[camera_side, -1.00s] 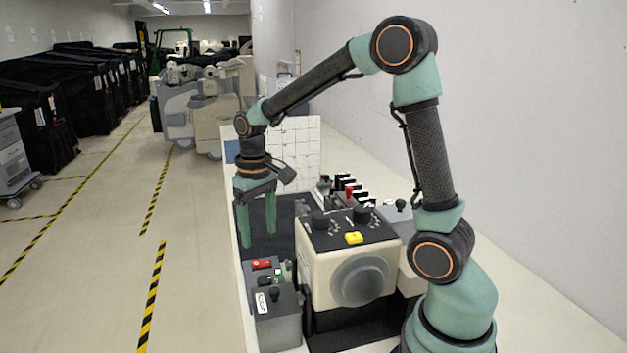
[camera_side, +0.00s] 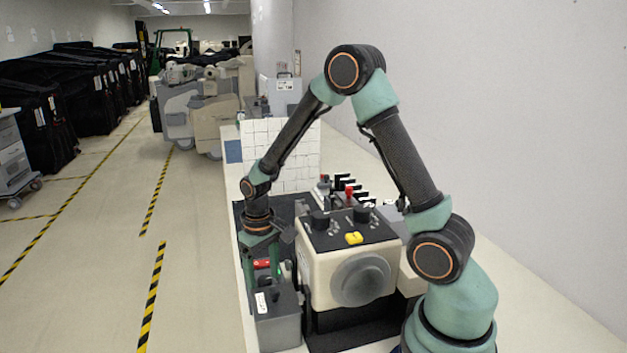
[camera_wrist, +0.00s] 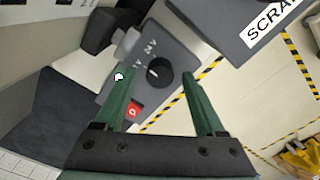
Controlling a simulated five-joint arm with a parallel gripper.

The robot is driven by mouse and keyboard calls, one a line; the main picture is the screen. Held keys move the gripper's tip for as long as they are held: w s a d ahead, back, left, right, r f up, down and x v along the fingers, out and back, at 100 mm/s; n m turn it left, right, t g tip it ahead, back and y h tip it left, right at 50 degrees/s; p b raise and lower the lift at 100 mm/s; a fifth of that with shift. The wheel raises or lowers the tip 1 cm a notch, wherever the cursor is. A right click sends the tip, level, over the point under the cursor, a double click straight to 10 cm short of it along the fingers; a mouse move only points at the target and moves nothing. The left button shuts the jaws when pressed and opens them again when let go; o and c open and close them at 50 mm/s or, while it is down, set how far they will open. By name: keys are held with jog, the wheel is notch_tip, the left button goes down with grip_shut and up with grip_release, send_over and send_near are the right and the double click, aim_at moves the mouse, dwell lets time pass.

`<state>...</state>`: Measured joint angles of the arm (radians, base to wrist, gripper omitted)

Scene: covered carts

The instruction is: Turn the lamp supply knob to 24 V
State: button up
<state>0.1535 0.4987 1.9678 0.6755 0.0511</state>
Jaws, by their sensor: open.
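The lamp supply box (camera_wrist: 181,56) shows in the wrist view with a grey top face. On it is a round black knob (camera_wrist: 160,72) with a short white mark on its left part. A "24 V" label (camera_wrist: 150,47) is printed above-left of the knob, and another label, partly covered, is lower left. My gripper (camera_wrist: 157,71) is open, its green fingers to the left and right of the knob, with visible gaps to it. I cannot tell how deep the fingertips reach. In the side view my gripper (camera_side: 263,268) is low over the box, whose knob is hidden.
A grey box labelled "SCRAP" (camera_wrist: 232,22) stands close beside the supply; it also shows in the side view (camera_side: 277,322). A cream machine with a yellow part (camera_side: 354,239) and black knobs stands right of my gripper.

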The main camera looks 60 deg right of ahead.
grip_shut()
jog(key=shift+m, duration=2.8)
jog(key=shift+d, duration=0.1)
grip_release()
